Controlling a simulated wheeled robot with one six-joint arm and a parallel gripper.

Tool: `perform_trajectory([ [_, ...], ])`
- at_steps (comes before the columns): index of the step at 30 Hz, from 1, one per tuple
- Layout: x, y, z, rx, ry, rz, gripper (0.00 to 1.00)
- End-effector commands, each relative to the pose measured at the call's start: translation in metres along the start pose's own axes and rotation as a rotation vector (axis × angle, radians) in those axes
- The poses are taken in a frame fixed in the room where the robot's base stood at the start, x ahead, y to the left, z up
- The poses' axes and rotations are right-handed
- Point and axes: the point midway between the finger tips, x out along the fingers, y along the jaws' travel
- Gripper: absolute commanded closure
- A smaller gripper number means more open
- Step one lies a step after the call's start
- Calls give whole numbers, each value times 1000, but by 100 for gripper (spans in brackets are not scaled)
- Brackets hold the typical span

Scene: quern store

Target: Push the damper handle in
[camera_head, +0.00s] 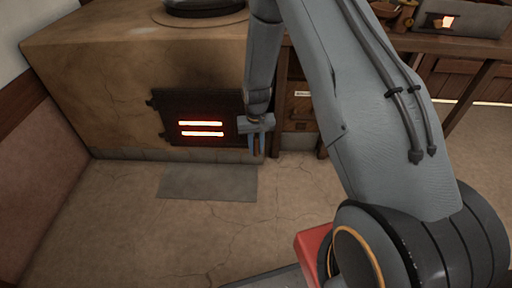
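The clay stove (125,75) stands at the upper left, with a dark metal firebox door (205,137) in its front. Two slots in the door glow. My gripper (256,146) hangs pointing down just right of the door, near the stove's right front corner. Its fingers look small, with a brownish patch beside the blue-grey finger. I cannot tell whether that patch is the damper handle, a finger or the background. I cannot make out the damper handle for certain; my gripper and arm cover part of that corner. Whether my gripper touches anything is unclear.
A wooden drawer unit (300,112) stands close on the right of the stove. A dark round pot or lid (205,8) sits on the stove top. A grey slab (208,182) lies on the floor before the door. The floor (110,225) at the left is clear.

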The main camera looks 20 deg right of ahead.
Motion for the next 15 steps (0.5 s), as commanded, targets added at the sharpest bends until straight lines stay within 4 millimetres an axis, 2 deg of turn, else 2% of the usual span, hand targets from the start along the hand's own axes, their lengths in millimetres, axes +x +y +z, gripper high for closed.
perform_trajectory([
  [7, 0, 1, -2, 1, 0, 0, 100],
  [15, 1, 8, -35, 1, 2, 0, 100],
])
